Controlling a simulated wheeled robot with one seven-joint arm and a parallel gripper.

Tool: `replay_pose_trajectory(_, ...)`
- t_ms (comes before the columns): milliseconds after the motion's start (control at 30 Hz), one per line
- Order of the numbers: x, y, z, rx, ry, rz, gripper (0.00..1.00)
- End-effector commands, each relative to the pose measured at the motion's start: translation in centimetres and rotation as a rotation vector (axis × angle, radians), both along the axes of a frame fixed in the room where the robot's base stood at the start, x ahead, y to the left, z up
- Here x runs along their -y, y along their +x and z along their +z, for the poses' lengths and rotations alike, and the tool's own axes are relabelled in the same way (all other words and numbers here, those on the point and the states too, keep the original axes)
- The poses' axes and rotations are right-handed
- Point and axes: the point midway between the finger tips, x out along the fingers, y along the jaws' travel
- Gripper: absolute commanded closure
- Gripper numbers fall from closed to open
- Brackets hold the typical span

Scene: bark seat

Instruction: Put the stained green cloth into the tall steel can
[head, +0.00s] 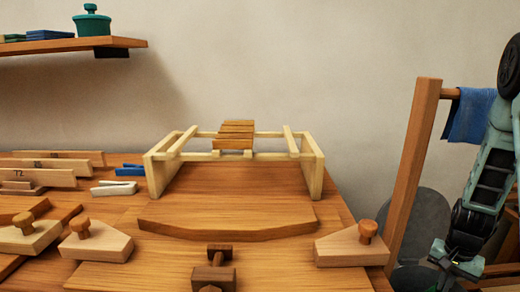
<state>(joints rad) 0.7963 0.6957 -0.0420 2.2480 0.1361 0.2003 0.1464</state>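My gripper (455,265) is at the lower right, pointing down, beside the wooden post. It is small and dark in the view, and I cannot tell whether its fingers are open or shut. I cannot make out a stained green cloth. A blue cloth (468,116) hangs over the wooden rail at the upper right, partly behind my arm. A grey rounded lid-like shape (428,222) stands behind the post, with a dark grey round form (412,278) below it at the bottom edge. These may be the steel can, but most is hidden.
A wooden post (412,165) stands between the bench and my gripper. The wooden bench (240,180) holds a pale frame (312,165) with slats, several clamping blocks and a curved board (228,226). A shelf (70,44) at upper left carries a green pot (92,22) and folded cloths.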

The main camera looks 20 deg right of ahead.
Motion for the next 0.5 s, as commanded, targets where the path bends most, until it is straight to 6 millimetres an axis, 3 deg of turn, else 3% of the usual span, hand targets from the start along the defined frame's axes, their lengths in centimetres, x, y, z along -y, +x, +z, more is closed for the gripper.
replay_pose_trajectory(167, 0.01, 0.0, 0.09, 0.0, 0.0, 0.0, 1.0)
replay_pose_trajectory(200, 0.01, 0.0, 0.09, 0.0, 0.0, 0.0, 0.86)
replay_pose_trajectory(267, 0.01, 0.0, 0.09, 0.0, 0.0, 0.0, 0.72)
replay_pose_trajectory(467, 0.01, 0.0, 0.08, 0.0, 0.0, 0.0, 0.72)
replay_pose_trajectory(500, 0.01, 0.0, 0.08, 0.0, 0.0, 0.0, 0.61)
